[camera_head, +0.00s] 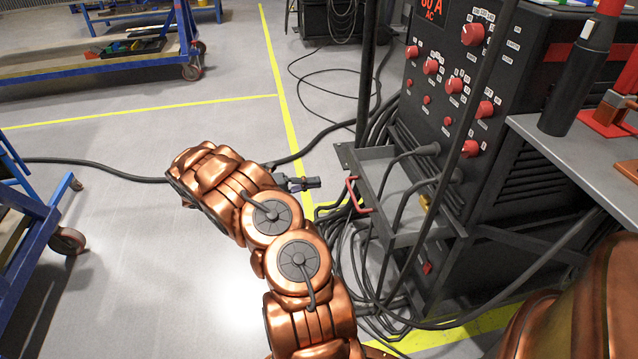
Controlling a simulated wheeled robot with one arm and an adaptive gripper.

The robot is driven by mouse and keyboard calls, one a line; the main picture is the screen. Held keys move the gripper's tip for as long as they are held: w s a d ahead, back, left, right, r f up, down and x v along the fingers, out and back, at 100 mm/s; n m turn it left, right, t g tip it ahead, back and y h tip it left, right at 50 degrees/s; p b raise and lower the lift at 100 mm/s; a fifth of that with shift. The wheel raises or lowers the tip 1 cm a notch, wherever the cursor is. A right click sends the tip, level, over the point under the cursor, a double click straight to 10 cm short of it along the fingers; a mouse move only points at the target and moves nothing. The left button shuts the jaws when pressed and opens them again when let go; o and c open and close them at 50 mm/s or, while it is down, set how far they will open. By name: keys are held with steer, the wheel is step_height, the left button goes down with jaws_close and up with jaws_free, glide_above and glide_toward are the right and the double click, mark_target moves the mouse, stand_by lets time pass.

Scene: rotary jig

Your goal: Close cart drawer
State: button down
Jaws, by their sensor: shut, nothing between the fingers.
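The cart drawer (388,187) is a shallow grey metal tray that juts out from the front of the black welding cart (432,95). A red handle (352,192) is on its left-facing front. Dark cables run over and in front of the tray. My copper-coloured arm reaches up from the bottom of the picture. My gripper (314,183) is small and dark, points right, and is shut and empty. It is just left of the red handle, with a small gap visible between them in the picture.
Loose black cables (360,285) lie coiled on the floor below the drawer. A grey table (590,165) with a dark cylinder stands at right. Blue wheeled carts (40,220) stand at left and upper left. The floor between is mostly clear.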

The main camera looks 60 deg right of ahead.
steer(key=b, duration=0.4)
glide_toward(361, 176)
steer(key=x, duration=0.5)
steer(key=shift+s+f, duration=0.15)
steer(key=shift+s, duration=0.1)
steer(key=shift+x, duration=0.95)
